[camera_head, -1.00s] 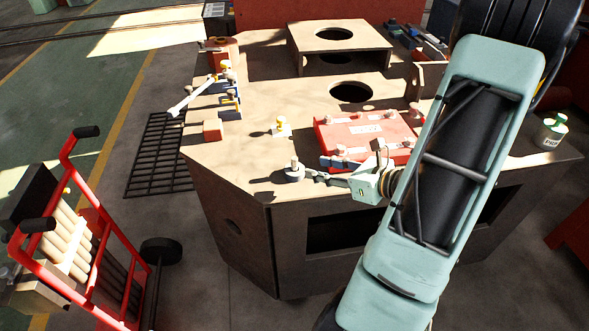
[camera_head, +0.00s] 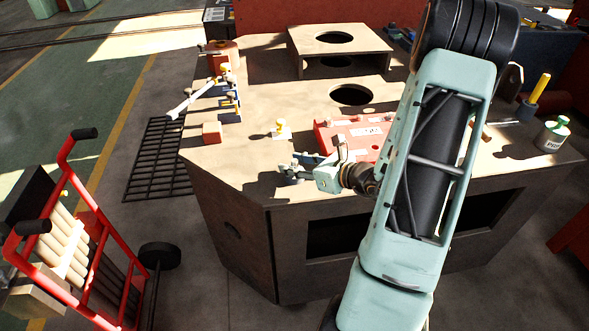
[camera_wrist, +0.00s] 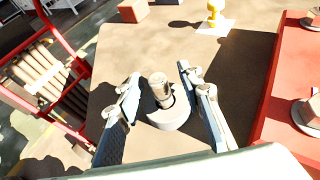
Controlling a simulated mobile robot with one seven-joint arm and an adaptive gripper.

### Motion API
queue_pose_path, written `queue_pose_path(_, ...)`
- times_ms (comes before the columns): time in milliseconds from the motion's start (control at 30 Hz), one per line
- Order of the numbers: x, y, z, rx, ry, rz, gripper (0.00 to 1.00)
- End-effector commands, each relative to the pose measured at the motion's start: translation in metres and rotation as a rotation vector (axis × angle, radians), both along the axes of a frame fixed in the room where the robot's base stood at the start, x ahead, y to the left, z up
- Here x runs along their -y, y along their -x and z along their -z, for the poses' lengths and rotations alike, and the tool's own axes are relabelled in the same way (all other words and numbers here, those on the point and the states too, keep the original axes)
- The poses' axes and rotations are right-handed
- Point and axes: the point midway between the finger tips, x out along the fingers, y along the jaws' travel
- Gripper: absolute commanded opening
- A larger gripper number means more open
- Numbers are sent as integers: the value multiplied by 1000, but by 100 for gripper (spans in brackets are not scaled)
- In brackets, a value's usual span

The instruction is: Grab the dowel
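The dowel (camera_wrist: 160,87) looks like a short, pale grey upright peg in a round grey base (camera_wrist: 170,117), on the tan bench top (camera_wrist: 232,60). In the wrist view my gripper (camera_wrist: 158,74) is open, with one finger on each side of the dowel. Gaps show between the fingers and the dowel. In the head view my gripper (camera_head: 296,168) is at the bench's near edge, over the round base (camera_head: 290,180), and hides most of the dowel.
A red plate fixture (camera_head: 340,136) lies right of my gripper. A yellow knob on a white pad (camera_head: 281,130) and a red block (camera_head: 211,131) stand behind. A grey pot (camera_head: 551,138) is at the right. A red hand cart (camera_head: 98,220) stands left of the bench.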

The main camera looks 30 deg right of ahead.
Motion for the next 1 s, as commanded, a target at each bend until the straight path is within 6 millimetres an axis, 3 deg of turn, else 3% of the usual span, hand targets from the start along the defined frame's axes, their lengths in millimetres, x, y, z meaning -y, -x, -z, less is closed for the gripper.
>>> queue_pose_path(133, 0, 0, 0, 0, 0, 0, 32)
queue_pose_path(433, 0, 1, 0, 0, 0, -1, 0)
queue_pose_path(1000, 0, 0, -11, 1, -1, -1, 0)
